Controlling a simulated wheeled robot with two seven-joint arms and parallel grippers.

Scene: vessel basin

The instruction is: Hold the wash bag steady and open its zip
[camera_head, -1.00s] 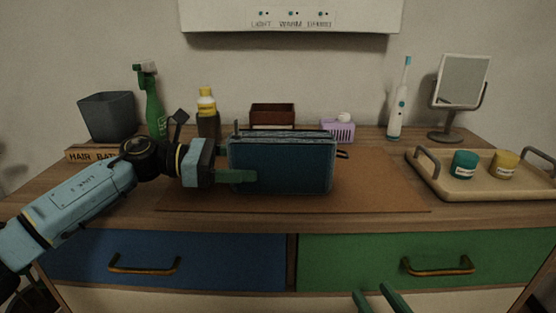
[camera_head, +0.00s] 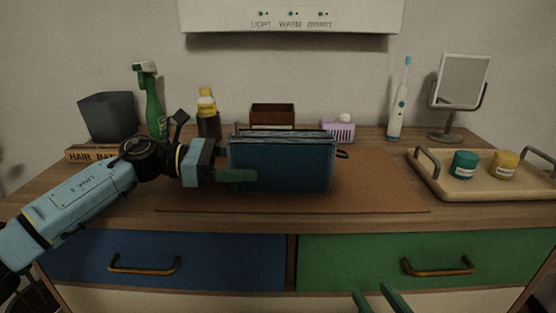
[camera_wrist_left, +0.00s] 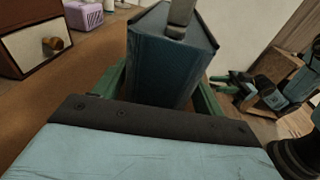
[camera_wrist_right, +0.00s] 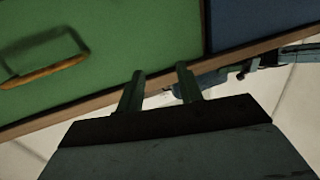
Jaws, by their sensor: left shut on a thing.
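The wash bag (camera_head: 285,168) is a dark blue box-shaped bag standing upright on the brown mat. Its top carries a lighter zip strip (camera_head: 285,137), and a small dark tab (camera_head: 342,154) sticks out at its right end. My left gripper (camera_head: 236,176) is shut on the bag's left end. In the left wrist view the bag (camera_wrist_left: 160,65) stands between the green fingers, with a grey tab (camera_wrist_left: 180,15) at its top. My right gripper (camera_head: 382,300) is low in front of the drawers, away from the bag. In the right wrist view its fingers (camera_wrist_right: 160,88) are apart and empty.
A tray (camera_head: 480,187) with a teal and a yellow jar stands at the right. Behind the bag are a brown box (camera_head: 272,116), a purple basket (camera_head: 339,131), a bottle (camera_head: 208,115) and a green spray bottle (camera_head: 152,105). The mat (camera_head: 385,185) is clear right of the bag.

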